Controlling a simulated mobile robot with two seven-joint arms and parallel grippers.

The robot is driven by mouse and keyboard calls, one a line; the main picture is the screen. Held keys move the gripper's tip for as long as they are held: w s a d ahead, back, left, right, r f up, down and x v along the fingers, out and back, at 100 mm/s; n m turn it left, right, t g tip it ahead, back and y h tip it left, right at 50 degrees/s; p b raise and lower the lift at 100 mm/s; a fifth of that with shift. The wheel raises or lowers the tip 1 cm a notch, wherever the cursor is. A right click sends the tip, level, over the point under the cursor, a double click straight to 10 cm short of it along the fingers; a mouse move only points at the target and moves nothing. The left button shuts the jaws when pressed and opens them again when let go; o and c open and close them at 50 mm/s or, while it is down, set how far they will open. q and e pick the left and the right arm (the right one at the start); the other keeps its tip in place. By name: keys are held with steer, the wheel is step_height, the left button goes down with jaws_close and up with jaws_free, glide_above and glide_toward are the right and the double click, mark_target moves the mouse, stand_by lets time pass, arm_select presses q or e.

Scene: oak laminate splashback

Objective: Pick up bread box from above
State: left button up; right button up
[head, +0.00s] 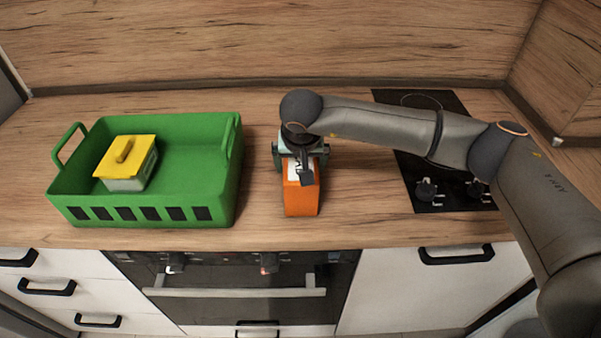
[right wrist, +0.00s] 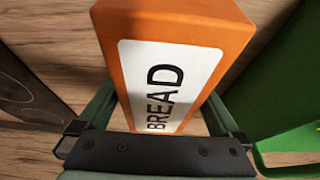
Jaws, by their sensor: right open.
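The bread box (head: 301,201) is an orange carton standing on the wooden counter right of the green basket. In the right wrist view the bread box (right wrist: 165,80) fills the middle, with its white label reading BREAD. My right gripper (head: 301,158) is above the back part of the box, pointing down. In the right wrist view its open fingers (right wrist: 158,112) lie one on each side of the box. I cannot tell whether they touch it. The arm's wrist hides the back end of the box in the head view. My left gripper is not in view.
The green basket (head: 236,185) stands left of the box and holds a container with a yellow lid (head: 125,155). A black hob (head: 434,180) with knobs lies to the right, partly under my right arm. The wooden splashback (head: 250,40) rises behind the counter.

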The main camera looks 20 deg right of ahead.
steer(key=c, duration=1.6)
